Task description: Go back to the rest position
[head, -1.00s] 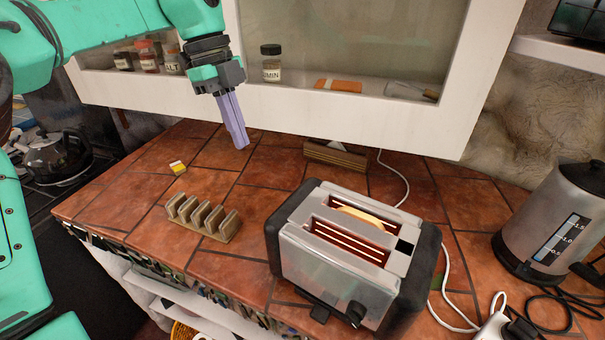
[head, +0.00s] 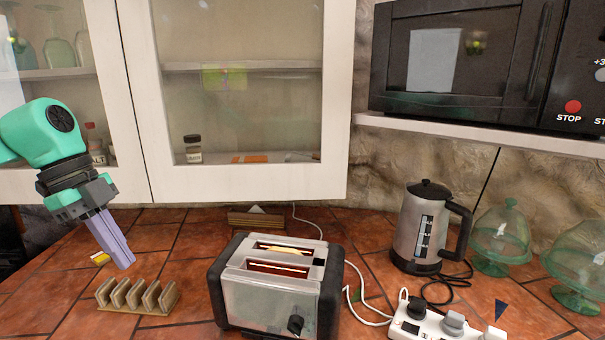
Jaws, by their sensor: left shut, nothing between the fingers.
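My left gripper (head: 122,262) hangs from the teal arm at the left of the head view. Its purple fingers are together and hold nothing. They point down and to the right, in front of the wall cabinet and behind the wooden toast rack (head: 137,297) in the picture. My right gripper does not show. The silver and black toaster (head: 268,305) stands on the counter with a slice of bread (head: 284,249) in one slot.
A steel kettle (head: 411,235) and a white power strip (head: 430,325) are on the right of the tiled counter. Two glass domes (head: 502,237) stand farther right. A microwave (head: 460,60) sits on a shelf above. A small yellow item (head: 99,258) lies behind the rack. Cabinet doors (head: 240,181) rise behind.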

